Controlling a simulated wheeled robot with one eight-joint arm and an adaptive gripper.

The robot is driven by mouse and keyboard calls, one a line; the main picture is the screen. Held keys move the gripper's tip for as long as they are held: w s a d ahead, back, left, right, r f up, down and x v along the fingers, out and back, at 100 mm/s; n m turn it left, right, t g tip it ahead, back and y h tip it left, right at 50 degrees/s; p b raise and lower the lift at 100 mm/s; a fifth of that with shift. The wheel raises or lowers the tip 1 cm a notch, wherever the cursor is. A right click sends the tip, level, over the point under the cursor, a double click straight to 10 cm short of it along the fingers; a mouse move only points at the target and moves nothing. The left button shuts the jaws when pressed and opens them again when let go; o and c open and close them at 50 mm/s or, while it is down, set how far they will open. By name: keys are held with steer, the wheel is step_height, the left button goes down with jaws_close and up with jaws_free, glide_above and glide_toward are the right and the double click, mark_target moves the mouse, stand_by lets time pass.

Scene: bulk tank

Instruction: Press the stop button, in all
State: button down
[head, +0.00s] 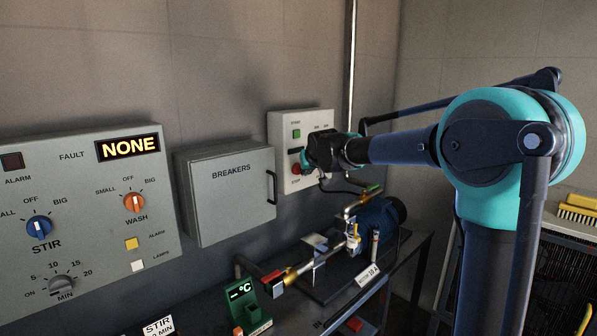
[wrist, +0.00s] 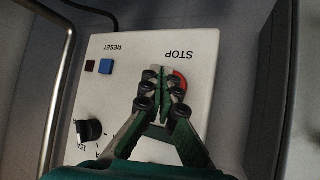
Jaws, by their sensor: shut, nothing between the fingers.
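The stop button is a red round button on a pale control box (head: 283,124) on the wall. In the wrist view the box is upside down, and a red part of the stop button (wrist: 181,78) shows beside my fingertips, below the word STOP. The rest of the button is hidden behind the fingers. My gripper (wrist: 164,84) is shut with nothing between its fingers, and its tips are over the button. I cannot tell whether they touch it. In the head view my gripper (head: 302,160) is at the lower part of the box, partly hidden by my wrist.
A grey breakers box (head: 225,190) stands out from the wall left of the control box. A vertical pipe (head: 349,65) runs at its right. A blue reset button (wrist: 106,67) and black knob (wrist: 88,131) share the box. A pump (head: 375,222) sits below.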

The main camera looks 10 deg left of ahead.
steer(key=s+d, duration=0.1)
steer(key=d, duration=0.1)
steer(key=s+d, duration=0.1)
steer(key=s, duration=0.1)
steer(key=shift+d, duration=0.4)
stand_by(0.4)
